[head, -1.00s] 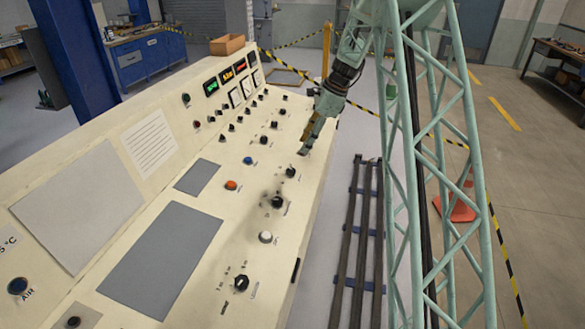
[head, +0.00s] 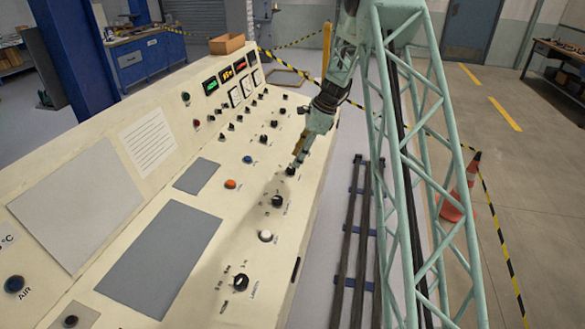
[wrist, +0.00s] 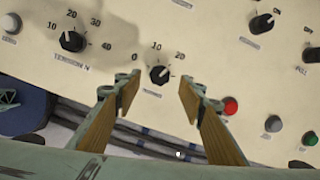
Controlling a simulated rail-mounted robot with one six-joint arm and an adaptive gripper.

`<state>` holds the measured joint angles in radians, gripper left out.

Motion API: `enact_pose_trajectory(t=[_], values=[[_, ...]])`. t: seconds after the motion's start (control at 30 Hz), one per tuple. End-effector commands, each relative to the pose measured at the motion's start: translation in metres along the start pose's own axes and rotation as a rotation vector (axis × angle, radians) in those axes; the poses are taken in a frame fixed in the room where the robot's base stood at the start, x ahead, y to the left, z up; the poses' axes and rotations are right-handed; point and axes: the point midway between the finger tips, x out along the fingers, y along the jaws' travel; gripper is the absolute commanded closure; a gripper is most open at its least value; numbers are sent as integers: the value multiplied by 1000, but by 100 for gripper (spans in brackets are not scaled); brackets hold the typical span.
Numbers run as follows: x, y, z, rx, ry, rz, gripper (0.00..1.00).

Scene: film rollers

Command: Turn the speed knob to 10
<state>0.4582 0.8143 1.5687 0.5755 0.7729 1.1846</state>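A black knob (wrist: 159,74) with a scale of 0, 10 and 20 sits on the cream panel (wrist: 200,40). Its label is too blurred to read. Its white mark seems to point up and right, between 10 and 20. In the wrist view my gripper (wrist: 158,85) is open, with one finger on each side of the knob and gaps to both. In the head view my gripper (head: 293,166) is over the console by a black knob (head: 291,172), which it partly hides. I cannot tell how high the fingertips are above the panel.
The tension knob (wrist: 72,41) is left of this knob in the wrist view. A red button (wrist: 230,106) is near the right finger. A white button (head: 265,236) and the length knob (head: 241,282) are nearer in the head view. Dark rails (head: 350,240) run beside the console.

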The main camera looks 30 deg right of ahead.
Motion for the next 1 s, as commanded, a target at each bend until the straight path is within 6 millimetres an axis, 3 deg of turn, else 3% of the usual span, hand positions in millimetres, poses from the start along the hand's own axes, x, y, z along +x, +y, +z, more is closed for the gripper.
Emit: enact_pose_trajectory(t=[0.4, 0.9, 1.0], values=[[47, 0, 0, 1, 0, 1, 63], [55, 0, 0, 1, 0, 0, 63], [55, 0, 0, 1, 0, 0, 70]])
